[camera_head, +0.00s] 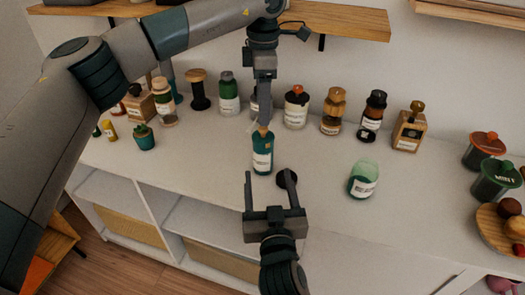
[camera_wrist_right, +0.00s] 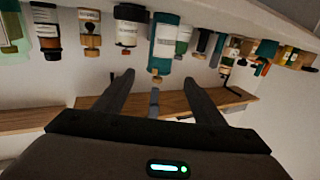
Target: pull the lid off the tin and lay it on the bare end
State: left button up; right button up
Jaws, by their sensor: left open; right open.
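A teal tin (camera_head: 262,160) with a white label stands upright near the middle of the white counter (camera_head: 215,158). A small wood-coloured lid (camera_head: 263,131) sits on its top. The tin (camera_wrist_right: 165,42) and lid (camera_wrist_right: 157,73) also show upside down in the right wrist view. My left gripper (camera_head: 264,118) is open and points down just above the lid; I cannot tell whether its fingers touch it. My right gripper (camera_head: 270,178) is open and empty, low in front of the tin, its fingers pointing towards it.
Several bottles and jars, such as a green bottle (camera_head: 228,97), line the wall behind. A green glass (camera_head: 363,180) stands to the right, and lidded cups (camera_head: 494,180) and a wooden plate (camera_head: 487,220) at far right.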

aim_at(262, 135)
pick_arm(q)
jog(key=shift+s, duration=0.1)
pick_arm(e)
jog(key=shift+w, duration=0.1)
jog(key=w, duration=0.5)
jog(key=w+a, duration=0.1)
jog(key=w, duration=1.1)
jog(key=shift+a, duration=0.3)
pick_arm(q)
jog(key=shift+o, duration=0.7)
pick_arm(e)
jog(key=c, duration=1.6)
pick_arm(q)
jog(key=shift+o, duration=0.4)
jog(key=shift+m, duration=0.7)
jog(key=shift+d+r, duration=0.15)
jog(key=shift+r, duration=2.1)
